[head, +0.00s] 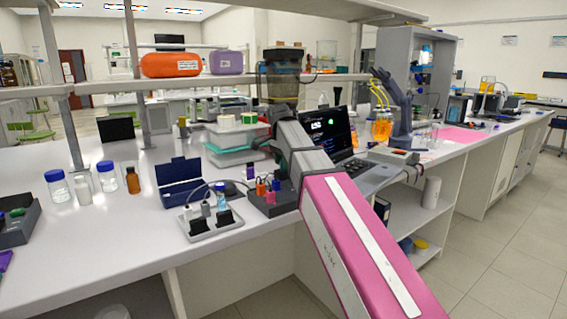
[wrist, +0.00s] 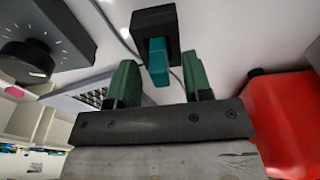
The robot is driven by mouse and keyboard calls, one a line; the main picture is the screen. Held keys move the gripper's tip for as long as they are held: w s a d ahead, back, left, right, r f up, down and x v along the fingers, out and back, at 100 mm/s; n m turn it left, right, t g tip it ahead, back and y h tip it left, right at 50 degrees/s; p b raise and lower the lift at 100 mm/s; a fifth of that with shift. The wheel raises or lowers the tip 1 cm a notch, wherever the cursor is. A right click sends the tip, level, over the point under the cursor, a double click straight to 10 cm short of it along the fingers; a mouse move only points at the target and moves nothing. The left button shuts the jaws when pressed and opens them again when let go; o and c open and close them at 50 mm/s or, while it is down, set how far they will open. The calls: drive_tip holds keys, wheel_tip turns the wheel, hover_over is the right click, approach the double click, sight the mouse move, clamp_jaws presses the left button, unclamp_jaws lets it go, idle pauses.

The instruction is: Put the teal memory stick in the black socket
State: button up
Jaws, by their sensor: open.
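In the wrist view the teal memory stick (wrist: 157,48) has one end in the black socket (wrist: 151,19), and its other end sticks out toward me. My gripper (wrist: 160,72) is open, with its green fingers on either side of the stick's free end and visible gaps between. How deep the stick sits in the socket I cannot tell. In the head view my pink arm reaches over the bench and hides much of the area around the gripper; I cannot make out the stick or socket there.
A black block with coloured sticks (head: 269,199) and a grey socket strip (head: 211,229) stand near the front edge. An open blue case (head: 181,187), bottles (head: 107,178) and a laptop (head: 330,132) are nearby. A red object (wrist: 283,118) is close at right in the wrist view.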

drive_tip(key=r, duration=0.6)
drive_tip(key=a+r, duration=0.1)
drive_tip(key=r, duration=0.2)
drive_tip(key=shift+s+r, duration=0.3)
drive_tip(key=shift+r, duration=0.45)
drive_tip(key=shift+s, duration=0.15)
